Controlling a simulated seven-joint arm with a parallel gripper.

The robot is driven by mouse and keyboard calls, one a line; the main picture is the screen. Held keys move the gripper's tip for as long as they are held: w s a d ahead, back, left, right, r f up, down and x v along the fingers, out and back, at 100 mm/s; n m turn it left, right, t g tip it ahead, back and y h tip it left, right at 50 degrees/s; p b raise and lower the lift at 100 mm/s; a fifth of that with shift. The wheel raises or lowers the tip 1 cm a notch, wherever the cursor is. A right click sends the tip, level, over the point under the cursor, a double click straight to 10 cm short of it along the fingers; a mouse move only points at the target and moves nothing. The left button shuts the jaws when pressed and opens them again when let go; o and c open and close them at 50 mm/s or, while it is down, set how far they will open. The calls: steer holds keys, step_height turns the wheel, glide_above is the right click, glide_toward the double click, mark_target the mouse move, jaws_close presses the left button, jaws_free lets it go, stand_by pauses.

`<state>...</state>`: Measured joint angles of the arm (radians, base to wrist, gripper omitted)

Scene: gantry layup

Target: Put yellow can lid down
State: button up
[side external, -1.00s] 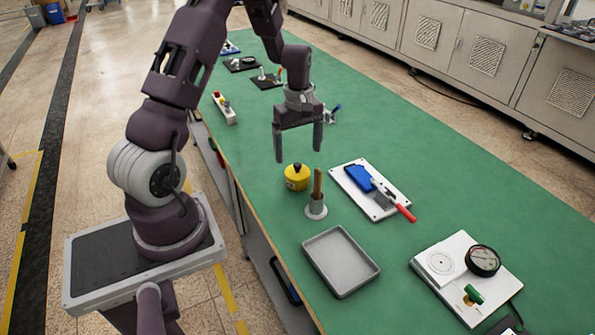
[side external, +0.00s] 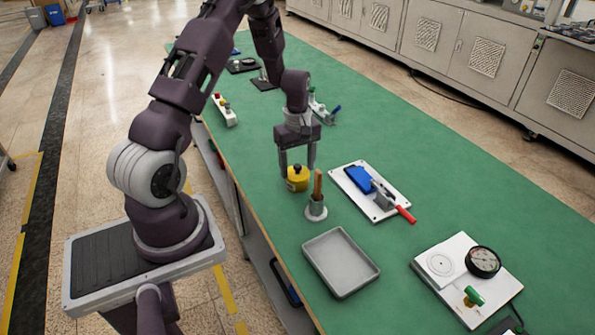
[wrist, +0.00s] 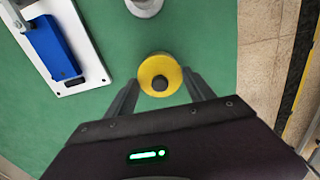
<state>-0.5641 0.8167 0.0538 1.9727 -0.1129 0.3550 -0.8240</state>
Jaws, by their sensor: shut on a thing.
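The yellow can (side external: 297,184) stands upright on the green table near its left edge. Its yellow lid (wrist: 152,66) has a dark round knob (wrist: 160,83) on top and appears to sit on the can. My gripper (side external: 297,169) points down over the can, with its fingers on either side of the lid. In the wrist view my gripper (wrist: 161,82) has the yellow lid and knob between its fingertips. It is shut on the lid. The can body under the lid is hidden in the wrist view.
A grey holder with a brown handle (side external: 317,190) stands close to the can. A grey tray (side external: 341,286) lies in front. A white plate (side external: 350,190) with a blue block and red-handled clamp is to the right. A gauge board (side external: 445,260) is farther right.

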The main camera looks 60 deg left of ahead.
mark_target(298, 165)
steer(key=shift+r, duration=0.1)
step_height(298, 165, up, 9)
steer(key=shift+a+f, duration=0.1)
steer(key=a+f, duration=0.2)
steer(key=a, duration=0.7)
steer(key=f, duration=0.7)
steer(key=a+f, duration=0.1)
steer(key=f, duration=0.3)
steer(key=shift+w+a, duration=0.1)
steer(key=o, duration=1.3)
steer(key=shift+r, duration=0.1)
